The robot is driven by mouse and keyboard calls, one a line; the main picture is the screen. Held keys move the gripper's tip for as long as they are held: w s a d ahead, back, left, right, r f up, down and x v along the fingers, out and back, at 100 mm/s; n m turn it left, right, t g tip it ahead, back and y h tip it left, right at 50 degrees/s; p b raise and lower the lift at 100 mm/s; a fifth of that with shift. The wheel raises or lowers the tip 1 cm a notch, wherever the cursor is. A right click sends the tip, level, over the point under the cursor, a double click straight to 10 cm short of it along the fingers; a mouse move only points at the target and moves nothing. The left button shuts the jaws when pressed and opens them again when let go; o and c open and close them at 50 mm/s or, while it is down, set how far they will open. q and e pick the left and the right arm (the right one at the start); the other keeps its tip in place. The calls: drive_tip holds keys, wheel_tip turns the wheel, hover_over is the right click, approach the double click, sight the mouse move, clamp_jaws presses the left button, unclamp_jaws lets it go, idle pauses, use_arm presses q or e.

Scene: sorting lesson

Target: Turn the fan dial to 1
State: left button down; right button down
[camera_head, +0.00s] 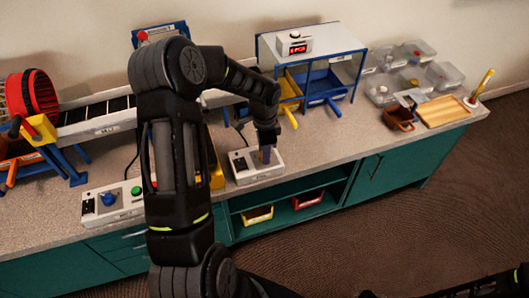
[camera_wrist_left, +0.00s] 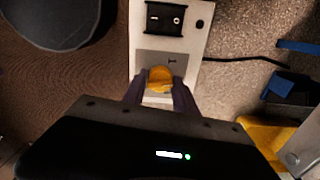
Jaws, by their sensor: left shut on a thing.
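The fan dial (camera_wrist_left: 160,78) is a yellow knob on a pale control box (camera_head: 242,166). In the left wrist view the box also carries a black rocker switch (camera_wrist_left: 165,18) and a small dark mark just beyond the dial. My left gripper (camera_wrist_left: 158,92) is shut on the dial, with one finger on each side of it. In the head view my left gripper (camera_head: 265,155) points down over the right part of the box and hides the dial. The dial's number marks are too small or covered to read. My right gripper does not show clearly.
A second box with a green button (camera_head: 136,191) and a blue button (camera_head: 108,199) stands at the left. A red caged drum (camera_head: 41,93) and a conveyor (camera_head: 95,115) are behind it. A blue-framed stand (camera_head: 335,75) is at the back. Clear worktop lies right of the control box.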

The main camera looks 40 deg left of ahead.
use_arm(q)
drive_tip(key=n+b, duration=0.3)
drive_tip(key=n, duration=0.2)
drive_tip(key=shift+f, duration=0.15)
drive_tip(key=n+b, duration=0.1)
drive_tip(key=n, duration=0.1)
drive_tip(key=shift+n, duration=0.3)
drive_tip(key=shift+n+b, duration=0.55)
drive_tip(key=shift+n, duration=0.95)
drive_tip(key=c, duration=1)
unclamp_jaws()
drive_tip(key=shift+r, duration=0.2)
